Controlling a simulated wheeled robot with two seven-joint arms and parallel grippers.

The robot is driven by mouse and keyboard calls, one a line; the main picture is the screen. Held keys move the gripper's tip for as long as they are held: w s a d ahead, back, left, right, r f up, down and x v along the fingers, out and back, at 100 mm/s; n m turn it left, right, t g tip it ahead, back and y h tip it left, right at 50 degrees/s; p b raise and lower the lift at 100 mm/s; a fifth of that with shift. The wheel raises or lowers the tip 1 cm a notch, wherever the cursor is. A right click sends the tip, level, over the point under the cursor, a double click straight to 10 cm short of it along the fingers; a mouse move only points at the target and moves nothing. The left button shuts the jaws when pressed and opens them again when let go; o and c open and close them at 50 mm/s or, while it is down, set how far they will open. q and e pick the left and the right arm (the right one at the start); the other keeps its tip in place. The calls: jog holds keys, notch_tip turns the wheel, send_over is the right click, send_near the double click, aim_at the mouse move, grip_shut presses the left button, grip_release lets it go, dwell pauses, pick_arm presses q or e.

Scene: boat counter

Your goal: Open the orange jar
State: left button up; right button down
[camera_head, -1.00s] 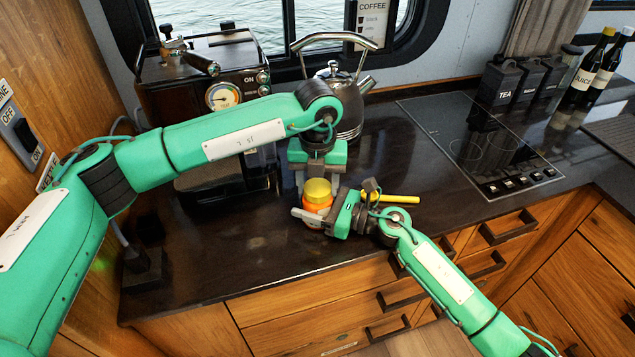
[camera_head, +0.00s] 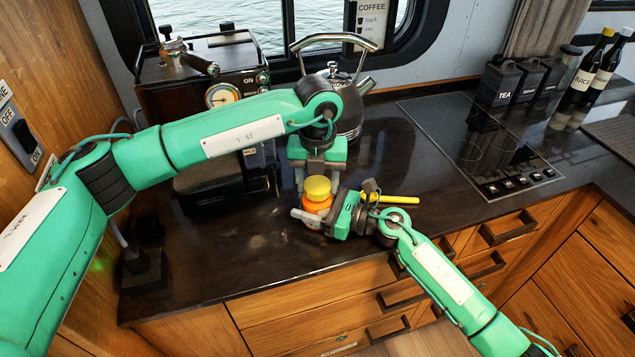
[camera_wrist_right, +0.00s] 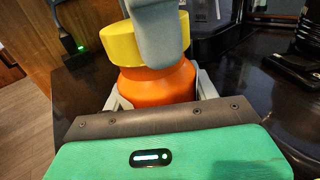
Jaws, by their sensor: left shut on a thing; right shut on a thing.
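The orange jar (camera_head: 315,207) stands upright over the counter near its front edge, with a yellow lid (camera_head: 318,188) on top. In the right wrist view the orange body (camera_wrist_right: 158,84) and the yellow lid (camera_wrist_right: 120,43) show close up. My left gripper (camera_head: 317,186) reaches down from behind and is shut on the lid. One of its grey fingers covers part of the lid in the right wrist view. My right gripper (camera_head: 312,218) comes from the right and is shut on the jar body. Whether the lid is loose on the jar cannot be told.
A coffee machine (camera_head: 205,85) and a kettle (camera_head: 350,108) stand behind the jar. A hob (camera_head: 475,140) lies to the right, with black canisters (camera_head: 515,82) and bottles (camera_head: 590,70) beyond it. The counter (camera_head: 235,250) left of the jar is clear.

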aim_at(318, 185)
pick_arm(q)
jog(key=shift+r, duration=0.65)
jog(key=shift+r, duration=2.05)
pick_arm(e)
jog(key=shift+c, duration=1.6)
grip_release()
pick_arm(q)
jog(key=shift+f, duration=0.1)
pick_arm(e)
jog(key=shift+d, duration=0.1)
